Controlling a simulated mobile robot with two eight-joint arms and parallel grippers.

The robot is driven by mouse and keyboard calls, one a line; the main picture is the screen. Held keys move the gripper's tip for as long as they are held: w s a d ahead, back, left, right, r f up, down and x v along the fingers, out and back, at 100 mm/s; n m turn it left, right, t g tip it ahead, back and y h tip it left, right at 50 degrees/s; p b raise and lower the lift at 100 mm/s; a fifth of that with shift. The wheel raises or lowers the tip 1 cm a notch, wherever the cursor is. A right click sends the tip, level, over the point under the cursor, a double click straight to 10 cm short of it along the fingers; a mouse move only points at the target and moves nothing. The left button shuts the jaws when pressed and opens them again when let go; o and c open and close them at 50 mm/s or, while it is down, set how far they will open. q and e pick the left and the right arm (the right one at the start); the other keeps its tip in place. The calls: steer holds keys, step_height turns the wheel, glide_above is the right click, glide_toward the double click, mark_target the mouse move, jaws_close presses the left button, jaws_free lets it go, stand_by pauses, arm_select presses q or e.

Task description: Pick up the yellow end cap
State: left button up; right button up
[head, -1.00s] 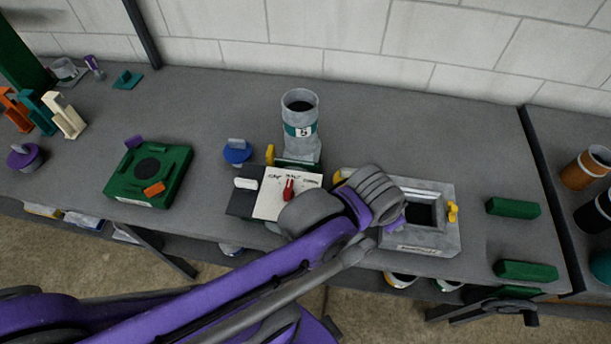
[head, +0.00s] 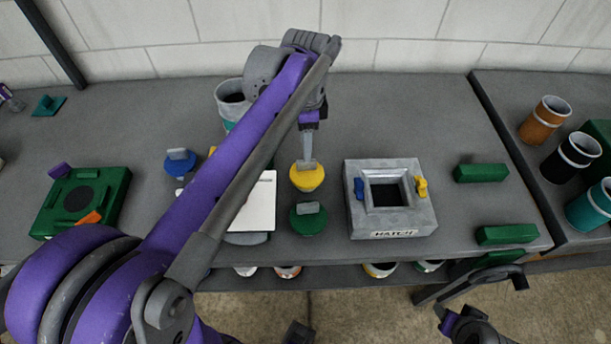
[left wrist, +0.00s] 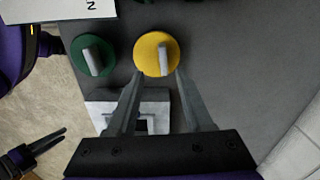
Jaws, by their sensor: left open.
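The yellow end cap (head: 307,177) is a round disc with an upright grey tab, lying on the grey bench left of the hatch box. My left gripper (head: 307,158) comes down from above and behind it, its fingers at the tab. In the left wrist view, the yellow cap (left wrist: 157,55) lies just beyond the fingertips. My left gripper (left wrist: 159,75) is open, one finger on each side of the tab's line, and looks empty. Contact with the tab cannot be told. My right gripper (left wrist: 48,143) shows small and dark at lower left, away from the cap.
A green end cap (head: 308,218) sits close in front of the yellow one. The grey hatch box (head: 415,222) stands to the right, a blue cap (head: 180,162) to the left. My left arm partly covers a grey duct (head: 231,98) and a white sheet (head: 262,205). Bench behind the hatch is clear.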

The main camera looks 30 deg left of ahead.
mark_target(307, 174)
arm_select(q)
steer(key=f, duration=0.7)
steer(key=shift+w+a+f, duration=0.1)
steer(key=shift+w+f, duration=0.15)
jaws_close()
